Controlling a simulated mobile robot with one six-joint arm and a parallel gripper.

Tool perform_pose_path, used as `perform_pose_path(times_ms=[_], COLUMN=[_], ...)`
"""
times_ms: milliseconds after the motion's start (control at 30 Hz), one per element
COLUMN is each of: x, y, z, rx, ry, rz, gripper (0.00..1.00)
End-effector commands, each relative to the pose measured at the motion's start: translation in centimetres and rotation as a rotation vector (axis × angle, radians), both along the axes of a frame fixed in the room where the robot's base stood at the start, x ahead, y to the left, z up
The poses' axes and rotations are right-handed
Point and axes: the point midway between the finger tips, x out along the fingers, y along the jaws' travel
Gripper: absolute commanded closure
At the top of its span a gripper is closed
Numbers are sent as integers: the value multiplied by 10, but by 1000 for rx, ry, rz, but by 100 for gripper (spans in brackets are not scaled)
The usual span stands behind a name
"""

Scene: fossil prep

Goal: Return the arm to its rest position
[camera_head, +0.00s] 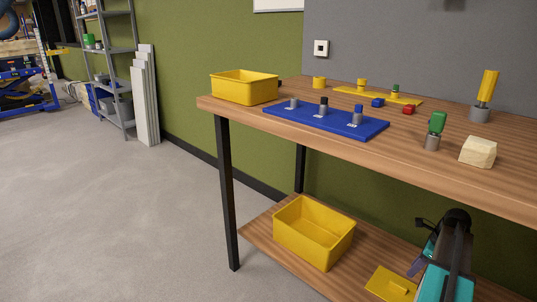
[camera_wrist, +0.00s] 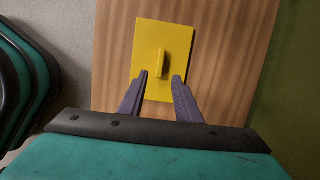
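My gripper (camera_wrist: 160,76) shows in the wrist view with its two purple fingers apart and nothing between them. Beyond the fingertips, a flat yellow lid (camera_wrist: 149,35) with a raised handle (camera_wrist: 161,58) lies on a wooden surface. In the head view the lid (camera_head: 388,285) lies on the lower shelf of the bench, at the bottom. My teal and black arm reaches down at the lower right, with a purple finger (camera_head: 415,267) just beside the lid. Much of the gripper is hidden there by the arm.
An open yellow bin (camera_head: 313,246) stands on the lower shelf left of the lid. Above, the wooden bench top (camera_head: 370,148) holds another yellow bin (camera_head: 244,87), a blue board (camera_head: 290,121) and several small items. A black leg (camera_head: 228,190) bounds the left; the floor there is clear.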

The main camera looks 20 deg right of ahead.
Motion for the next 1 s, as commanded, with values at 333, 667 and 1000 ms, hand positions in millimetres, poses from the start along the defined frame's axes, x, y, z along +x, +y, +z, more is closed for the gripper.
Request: perform_pose_path(times_ms=[333,667,1000], x=[41,69,64], y=[57,156,261], z=[15,4,-9], rx=[33,100,149], ry=[27,101,196], rz=[102,245,403], gripper=[69,69,69])
